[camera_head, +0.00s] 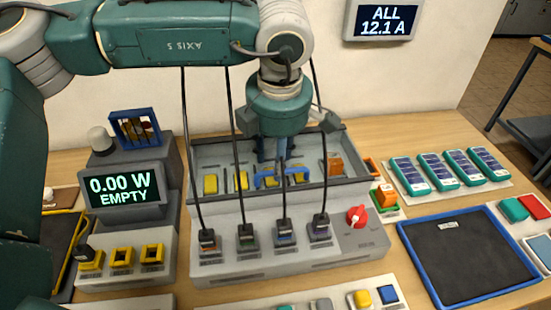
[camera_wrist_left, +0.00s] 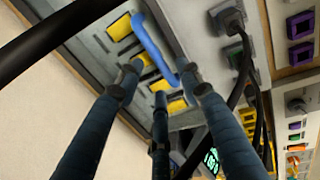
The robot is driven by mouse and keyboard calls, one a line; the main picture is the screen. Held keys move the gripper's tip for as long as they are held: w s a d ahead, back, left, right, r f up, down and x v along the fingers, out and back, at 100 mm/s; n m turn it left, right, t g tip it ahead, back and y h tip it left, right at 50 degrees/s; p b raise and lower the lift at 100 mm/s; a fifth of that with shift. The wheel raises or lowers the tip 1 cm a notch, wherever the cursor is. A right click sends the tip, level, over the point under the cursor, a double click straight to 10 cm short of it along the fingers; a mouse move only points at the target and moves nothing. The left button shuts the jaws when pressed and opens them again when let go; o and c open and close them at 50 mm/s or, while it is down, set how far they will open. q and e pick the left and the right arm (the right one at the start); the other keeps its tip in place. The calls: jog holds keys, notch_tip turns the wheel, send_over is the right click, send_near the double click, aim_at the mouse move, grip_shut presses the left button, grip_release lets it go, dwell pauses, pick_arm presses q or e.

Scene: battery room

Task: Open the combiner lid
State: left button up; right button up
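The combiner (camera_head: 290,240) is a grey box on the bench with a red knob and black cables plugged along its front. Its top is a grey-framed lid (camera_head: 345,185) that looks see-through and closed, with yellow blocks visible beneath. A blue bar handle (camera_head: 267,180) sits at the lid's front edge; it also shows in the left wrist view (camera_wrist_left: 152,42). My left gripper (camera_head: 280,160) points down right at the handle. In the left wrist view its dark fingers (camera_wrist_left: 160,82) are spread apart around the handle's near end. I cannot tell whether they touch it. My right gripper is out of view.
Several black cables (camera_head: 238,150) hang down in front of the lid beside my left arm. A meter reading 0.00 W (camera_head: 125,190) stands at the left. Teal modules (camera_head: 410,175) and a blue-edged black mat (camera_head: 465,255) lie at the right.

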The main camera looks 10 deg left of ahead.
pick_arm(q)
jog(key=shift+w+a+f, duration=0.1)
jog(key=shift+w+f, duration=0.1)
jog(key=shift+f, duration=0.95)
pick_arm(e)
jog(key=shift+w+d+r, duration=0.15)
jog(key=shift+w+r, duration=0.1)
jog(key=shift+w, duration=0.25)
pick_arm(q)
grip_shut()
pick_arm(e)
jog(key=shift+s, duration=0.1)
pick_arm(q)
jog(key=shift+w, duration=0.1)
